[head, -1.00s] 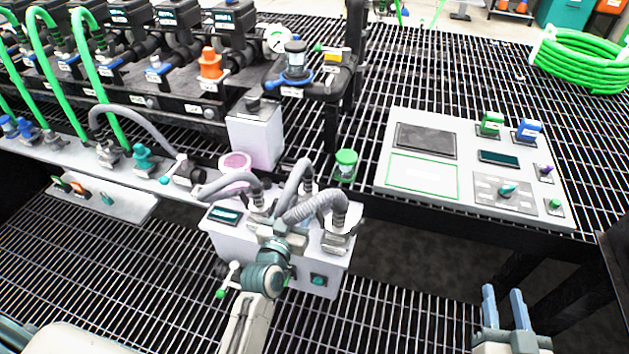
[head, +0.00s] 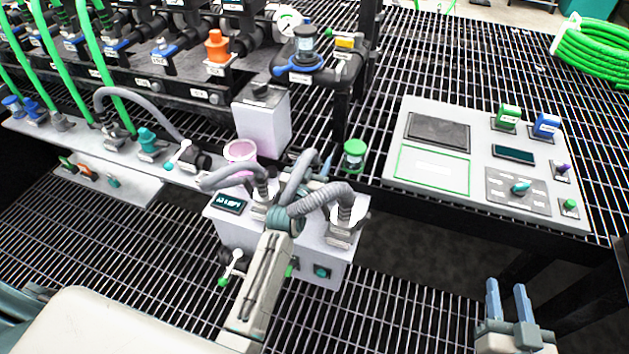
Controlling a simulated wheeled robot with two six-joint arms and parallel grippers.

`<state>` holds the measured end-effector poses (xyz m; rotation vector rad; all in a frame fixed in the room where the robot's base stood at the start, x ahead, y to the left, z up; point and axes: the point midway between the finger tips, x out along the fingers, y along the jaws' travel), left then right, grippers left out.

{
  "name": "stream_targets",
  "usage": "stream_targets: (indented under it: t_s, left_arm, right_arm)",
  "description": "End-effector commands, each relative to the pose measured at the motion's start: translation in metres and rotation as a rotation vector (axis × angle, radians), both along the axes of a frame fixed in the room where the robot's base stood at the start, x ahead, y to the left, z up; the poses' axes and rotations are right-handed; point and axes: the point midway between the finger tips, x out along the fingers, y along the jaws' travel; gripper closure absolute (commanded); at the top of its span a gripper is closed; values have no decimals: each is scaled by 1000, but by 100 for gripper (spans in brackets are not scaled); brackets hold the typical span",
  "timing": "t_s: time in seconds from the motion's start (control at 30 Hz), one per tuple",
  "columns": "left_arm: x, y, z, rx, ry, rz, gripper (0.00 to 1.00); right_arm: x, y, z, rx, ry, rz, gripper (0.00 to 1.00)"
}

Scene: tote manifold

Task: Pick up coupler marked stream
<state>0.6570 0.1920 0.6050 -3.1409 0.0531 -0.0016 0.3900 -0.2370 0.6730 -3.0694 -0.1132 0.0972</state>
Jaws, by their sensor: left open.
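Grey ribbed hoses end in metal couplers on a white box: a left coupler (head: 262,206) and a right coupler (head: 341,236). A middle hose (head: 300,178) bends down behind my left wrist, and its lower end is hidden. The coupler labels are too small to read, so I cannot tell which is marked stream. My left gripper (head: 306,182) is over the box among the hoses, open, mostly hidden by its own wrist and the hoses. Whether it touches a coupler cannot be seen. My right gripper (head: 507,302) is open and empty at the lower right, away from the box.
The white box (head: 318,262) has a small display and a green-tipped lever (head: 231,268). A pink-rimmed cup (head: 240,152) and green-capped jar (head: 354,155) stand behind it. A control panel (head: 432,172) lies right. A manifold with green hoses (head: 100,60) fills the back left.

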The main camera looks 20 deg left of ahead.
Motion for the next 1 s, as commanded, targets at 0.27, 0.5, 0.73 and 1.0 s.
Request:
stream_targets:
  t_s: [0.27,0.5,0.73,1.0]
  left_arm:
    - [17,-1,0,-1,1,0,49]
    - [17,-1,0,-1,1,0,71]
    - [17,-1,0,-1,1,0,100]
    - [17,-1,1,-1,-1,0,100]
  right_arm:
    - [4,-1,8,-2,-41,-3,64]
    - [3,-1,8,-2,-42,-3,64]
    - [3,-1,7,-2,-38,-2,64]
    - [3,-1,7,-2,-37,-2,64]
